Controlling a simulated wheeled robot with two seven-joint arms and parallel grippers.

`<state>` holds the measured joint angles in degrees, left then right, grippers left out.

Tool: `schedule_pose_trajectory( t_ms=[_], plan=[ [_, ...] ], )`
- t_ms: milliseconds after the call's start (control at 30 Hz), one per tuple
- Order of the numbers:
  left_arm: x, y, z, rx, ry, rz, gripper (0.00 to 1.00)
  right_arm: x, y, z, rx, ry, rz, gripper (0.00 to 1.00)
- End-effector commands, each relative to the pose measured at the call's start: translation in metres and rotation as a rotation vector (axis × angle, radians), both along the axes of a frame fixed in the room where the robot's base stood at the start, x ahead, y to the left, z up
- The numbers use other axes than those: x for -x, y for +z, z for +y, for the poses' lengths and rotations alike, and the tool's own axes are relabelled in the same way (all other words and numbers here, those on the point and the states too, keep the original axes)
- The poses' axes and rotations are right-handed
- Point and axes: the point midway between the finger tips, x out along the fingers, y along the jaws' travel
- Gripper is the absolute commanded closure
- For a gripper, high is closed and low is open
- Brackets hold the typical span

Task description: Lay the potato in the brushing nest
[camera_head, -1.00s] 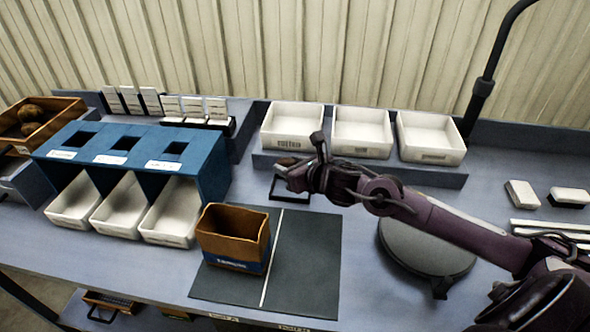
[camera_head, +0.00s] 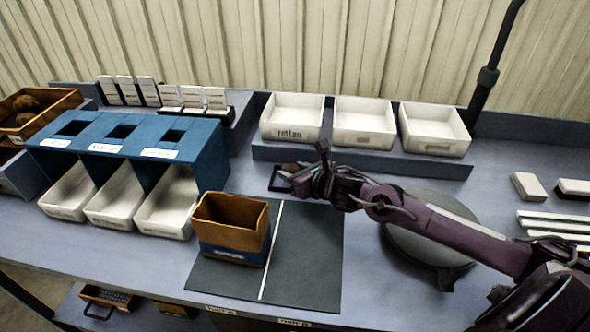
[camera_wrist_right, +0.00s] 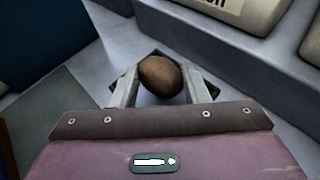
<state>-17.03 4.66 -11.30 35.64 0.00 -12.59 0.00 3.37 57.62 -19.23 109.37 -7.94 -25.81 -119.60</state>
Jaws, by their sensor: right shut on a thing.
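The potato (camera_wrist_right: 160,76) is brown and oval, and sits between the fingertips of my right gripper (camera_wrist_right: 162,88) in the right wrist view. My right gripper (camera_head: 285,174) is shut on it. In the head view the gripper hides most of the potato. The brushing nest (camera_head: 275,184) looks like a small dark square frame on the table, below the white trays. The potato is over or in this nest; I cannot tell whether it touches it. Part of the dark frame shows beside the fingers in the wrist view (camera_wrist_right: 122,84). My left gripper is not in view.
White trays (camera_head: 365,142) stand on a raised ledge just behind the nest. A brown box (camera_head: 230,222) stands on the dark mat (camera_head: 305,260) in front. A blue sorter (camera_head: 205,160) with white bins is at left. A round grey disc (camera_head: 428,240) lies under my right arm.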

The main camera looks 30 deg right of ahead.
Motion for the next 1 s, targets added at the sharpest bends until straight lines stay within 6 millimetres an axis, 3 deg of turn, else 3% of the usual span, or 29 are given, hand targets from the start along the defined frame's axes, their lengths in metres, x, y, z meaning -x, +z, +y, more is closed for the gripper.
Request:
schedule_pose_trajectory(
  t_ms=[167,200,367,733,1000],
  plan=[
    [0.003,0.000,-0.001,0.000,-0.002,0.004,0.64,0.000,0.001,0.000,0.000,0.000,-0.001,0.81],
    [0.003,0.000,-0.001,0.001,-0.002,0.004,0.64,0.000,0.001,0.000,0.000,0.000,-0.001,0.53],
    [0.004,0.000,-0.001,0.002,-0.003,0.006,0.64,0.000,0.001,0.000,0.000,0.000,0.000,0.33],
    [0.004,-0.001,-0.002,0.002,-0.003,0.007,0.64,0.005,0.001,-0.002,0.002,-0.001,0.002,0.33],
    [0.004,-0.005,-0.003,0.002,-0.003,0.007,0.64,0.037,0.013,-0.008,0.008,0.000,0.005,0.33]
  ],
)
